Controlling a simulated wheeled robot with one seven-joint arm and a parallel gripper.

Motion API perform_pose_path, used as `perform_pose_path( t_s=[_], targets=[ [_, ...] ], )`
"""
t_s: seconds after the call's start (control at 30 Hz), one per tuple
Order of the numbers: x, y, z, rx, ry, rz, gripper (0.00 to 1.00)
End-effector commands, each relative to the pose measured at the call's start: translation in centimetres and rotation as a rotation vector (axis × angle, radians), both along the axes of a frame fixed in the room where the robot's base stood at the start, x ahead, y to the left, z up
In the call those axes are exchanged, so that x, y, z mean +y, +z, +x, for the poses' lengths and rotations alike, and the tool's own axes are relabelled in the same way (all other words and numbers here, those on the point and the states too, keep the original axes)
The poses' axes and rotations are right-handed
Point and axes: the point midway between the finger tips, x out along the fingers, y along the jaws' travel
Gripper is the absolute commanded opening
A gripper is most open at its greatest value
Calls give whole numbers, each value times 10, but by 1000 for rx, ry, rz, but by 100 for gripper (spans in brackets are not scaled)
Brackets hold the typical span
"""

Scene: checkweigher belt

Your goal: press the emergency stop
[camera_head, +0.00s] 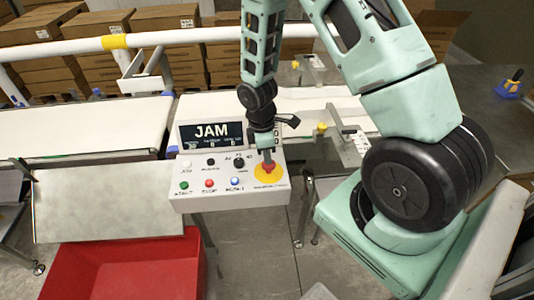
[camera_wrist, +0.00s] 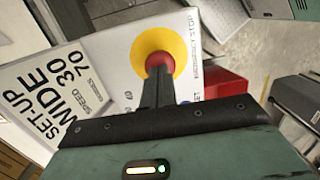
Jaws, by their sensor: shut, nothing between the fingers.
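The emergency stop is a red mushroom button (camera_wrist: 160,61) on a round yellow plate (camera_head: 270,176) at the right side of the white control panel (camera_head: 225,192). My gripper (camera_head: 267,158) points down at the button, with its closed fingertips at or right over the red cap. In the wrist view the shut fingers (camera_wrist: 158,80) cover part of the button, and I cannot tell whether they touch it. The panel display (camera_head: 211,132) reads JAM.
Green, red and blue-white buttons line the panel's front edge, with a black knob (camera_head: 239,162) left of my gripper. A red bin (camera_head: 130,270) stands below at the left. White conveyor belts (camera_head: 95,130) run behind, with cardboard boxes (camera_head: 165,20) beyond a white rail.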

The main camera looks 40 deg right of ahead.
Motion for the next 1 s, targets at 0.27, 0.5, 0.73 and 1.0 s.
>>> perform_pose_path(
  t_s=[0.27, 0.5, 0.73, 1.0],
  targets=[
    [0, -4, 0, 0, 0, 0, 0],
    [0, -25, -1, 1, -1, 0, 0],
    [0, -27, -2, 1, -2, 2, 0],
    [3, -10, 2, -5, -2, 1, 0]
  ],
)
